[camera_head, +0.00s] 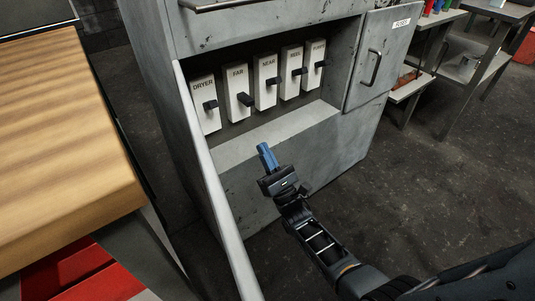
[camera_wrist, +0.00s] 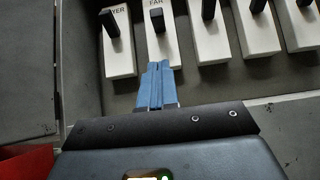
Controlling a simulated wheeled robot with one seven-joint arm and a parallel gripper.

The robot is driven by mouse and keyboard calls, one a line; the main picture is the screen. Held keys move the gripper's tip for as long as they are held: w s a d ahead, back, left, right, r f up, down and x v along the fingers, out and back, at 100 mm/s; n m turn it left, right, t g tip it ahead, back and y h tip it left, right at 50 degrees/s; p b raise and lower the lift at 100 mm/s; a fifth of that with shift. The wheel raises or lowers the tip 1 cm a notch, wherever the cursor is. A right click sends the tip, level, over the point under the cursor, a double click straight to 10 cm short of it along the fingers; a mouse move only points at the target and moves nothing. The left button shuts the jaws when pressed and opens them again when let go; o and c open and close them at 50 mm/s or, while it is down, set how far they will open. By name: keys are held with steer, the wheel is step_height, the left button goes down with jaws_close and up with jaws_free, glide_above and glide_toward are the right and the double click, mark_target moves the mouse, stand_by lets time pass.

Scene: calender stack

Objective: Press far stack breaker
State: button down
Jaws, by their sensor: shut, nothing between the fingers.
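The far stack breaker (camera_head: 237,85) is a white plate labelled FAR with a black lever (camera_head: 245,100), second from the left in a row inside the grey cabinet. Its lever sits lower below its label than the neighbouring levers do. In the wrist view the FAR breaker (camera_wrist: 164,46) is straight ahead of the fingertips, with its lever (camera_wrist: 157,20) just beyond them. My gripper (camera_head: 264,150) has blue fingers, shut and empty, in front of and below the breaker row. The fingers also show in the wrist view (camera_wrist: 156,68), overlapping the plate's lower edge; contact cannot be told.
The DRYER breaker (camera_head: 203,118) is to the left; the NEAR breaker (camera_head: 264,98), the REEL breaker (camera_head: 288,90) and a fifth breaker are to the right. An open cabinet door (camera_head: 215,195) stands edge-on at left. A wooden-topped table (camera_head: 70,150) is further left.

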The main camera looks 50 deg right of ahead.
mark_target(245, 99)
steer(key=x, duration=0.6)
steer(key=shift+w+r+p, duration=0.1)
steer(key=shift+r+p, duration=0.25)
steer(key=shift+r, duration=0.05)
steer(key=shift+r+p, duration=0.5)
steer(key=shift+r, duration=1.15)
